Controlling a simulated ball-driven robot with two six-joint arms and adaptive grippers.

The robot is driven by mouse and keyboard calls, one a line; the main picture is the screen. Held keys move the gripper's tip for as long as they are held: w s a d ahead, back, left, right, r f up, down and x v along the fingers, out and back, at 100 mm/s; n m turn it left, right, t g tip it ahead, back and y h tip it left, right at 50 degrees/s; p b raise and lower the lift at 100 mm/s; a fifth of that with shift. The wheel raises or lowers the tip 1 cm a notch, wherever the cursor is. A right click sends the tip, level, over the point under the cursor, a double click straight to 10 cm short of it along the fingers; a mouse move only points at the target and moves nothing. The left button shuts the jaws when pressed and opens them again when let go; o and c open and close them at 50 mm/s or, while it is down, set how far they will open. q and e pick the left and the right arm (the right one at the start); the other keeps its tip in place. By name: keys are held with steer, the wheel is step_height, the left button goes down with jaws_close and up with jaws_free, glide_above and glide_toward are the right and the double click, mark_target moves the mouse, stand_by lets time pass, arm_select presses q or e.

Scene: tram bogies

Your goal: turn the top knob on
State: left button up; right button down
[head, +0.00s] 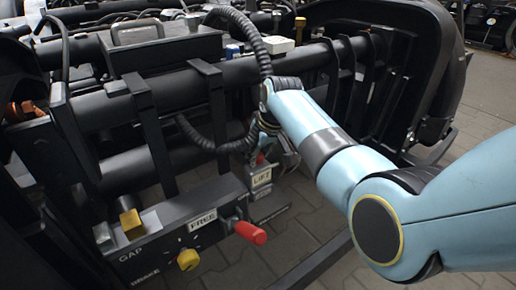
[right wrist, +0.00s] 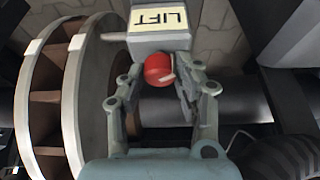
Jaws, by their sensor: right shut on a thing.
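A small grey box labelled LIFT (head: 261,180) hangs among the bogie parts in the middle of the head view. It has a round red knob (head: 261,159), also large in the right wrist view (right wrist: 159,70) with a pale mark on its right side. My right gripper (right wrist: 160,84) is shut on this red knob, one finger on each side. In the head view the right gripper (head: 270,146) is partly hidden by its own arm and a cable. My left gripper is in neither view.
A dark panel (head: 165,240) at lower left carries a yellow knob (head: 188,259), a red-ended lever (head: 250,233) by a FREE label and a yellow block (head: 131,224). A black coiled cable (head: 248,45) loops beside the right gripper. Thick dark pipes run behind.

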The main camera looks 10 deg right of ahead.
steer(key=n+p, duration=0.1)
steer(key=n+y+p, duration=0.1)
steer(key=n, duration=0.1)
steer(key=shift+w+d+r, duration=0.1)
steer(key=shift+d+r, duration=0.05)
steer(key=shift+r, duration=0.1)
steer(key=shift+f+n+g+y, duration=0.15)
steer(key=shift+n+g+y, duration=0.3)
steer(key=shift+n, duration=0.95)
steer(key=shift+w+f+n+g, duration=0.15)
steer(key=shift+n+g, duration=0.4)
steer(key=shift+n, duration=0.35)
steer(key=n+y+b, duration=0.1)
steer(key=n, duration=0.1)
steer(key=shift+n+g, duration=0.3)
steer(key=shift+g, duration=0.1)
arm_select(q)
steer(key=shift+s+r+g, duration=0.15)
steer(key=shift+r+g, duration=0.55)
arm_select(e)
steer(key=shift+n+g, duration=0.3)
steer(key=shift+n, duration=0.4)
